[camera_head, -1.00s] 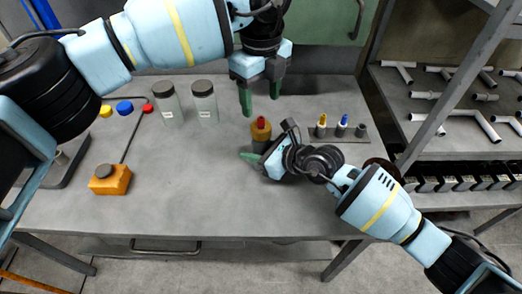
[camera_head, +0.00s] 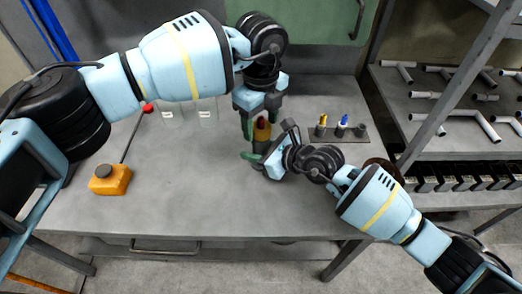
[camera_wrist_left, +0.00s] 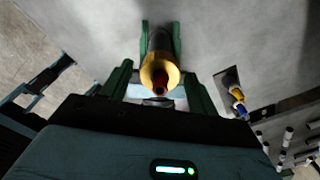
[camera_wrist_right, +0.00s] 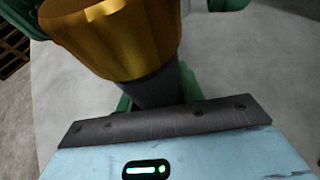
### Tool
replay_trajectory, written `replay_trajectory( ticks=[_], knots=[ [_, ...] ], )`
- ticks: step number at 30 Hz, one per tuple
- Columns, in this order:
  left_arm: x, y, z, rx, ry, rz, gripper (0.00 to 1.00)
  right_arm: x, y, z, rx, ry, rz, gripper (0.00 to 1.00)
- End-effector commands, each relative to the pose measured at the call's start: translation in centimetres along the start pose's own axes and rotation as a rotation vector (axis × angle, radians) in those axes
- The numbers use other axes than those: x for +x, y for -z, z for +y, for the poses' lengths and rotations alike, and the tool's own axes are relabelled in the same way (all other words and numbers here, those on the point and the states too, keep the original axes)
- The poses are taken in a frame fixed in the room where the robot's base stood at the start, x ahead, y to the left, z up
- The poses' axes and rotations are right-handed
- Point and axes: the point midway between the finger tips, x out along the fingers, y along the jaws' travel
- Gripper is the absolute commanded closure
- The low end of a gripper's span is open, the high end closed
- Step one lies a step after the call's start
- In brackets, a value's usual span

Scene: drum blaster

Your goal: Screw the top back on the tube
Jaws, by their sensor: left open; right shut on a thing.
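The dark tube (camera_wrist_right: 160,88) stands upright above the table, with a gold-brown top (camera_wrist_right: 115,35) on its upper end. The top also shows in the head view (camera_head: 262,131) and the left wrist view (camera_wrist_left: 158,68), with a red tip (camera_wrist_left: 160,89). Whether the top is seated tightly cannot be told. My right gripper (camera_head: 262,153) is shut on the tube below the top. My left gripper (camera_head: 260,122) points down from above, open, with its green fingers on either side of the top; a gap shows there in the left wrist view.
A small rack (camera_head: 340,134) with a yellow-tipped and a blue-tipped piece stands to the right. An orange box (camera_head: 110,180) with a dark knob sits at left. Labelled jars (camera_head: 206,113) are partly behind my left arm. A pipe shelf (camera_head: 455,145) stands right. The front table is clear.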

Motion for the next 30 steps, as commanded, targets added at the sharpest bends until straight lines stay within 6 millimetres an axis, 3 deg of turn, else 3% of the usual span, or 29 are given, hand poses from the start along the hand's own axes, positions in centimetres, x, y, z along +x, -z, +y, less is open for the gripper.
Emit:
replay_trajectory(
  ticks=[13, 23, 30],
  knots=[
    [0.91, 0.04, 0.0, 0.001, 0.0, 0.0, 0.4, 0.0, 0.04, -0.01, -0.001, 0.0, 0.001, 1.0],
    [0.89, 0.04, 0.0, 0.001, 0.0, 0.0, 0.83, 0.0, 0.04, -0.01, 0.0, 0.0, 0.001, 1.0],
    [0.9, 0.04, 0.0, 0.112, 0.0, 0.0, 0.85, 0.0, 0.05, -0.02, 0.0, 0.0, 0.001, 1.0]
  ],
)
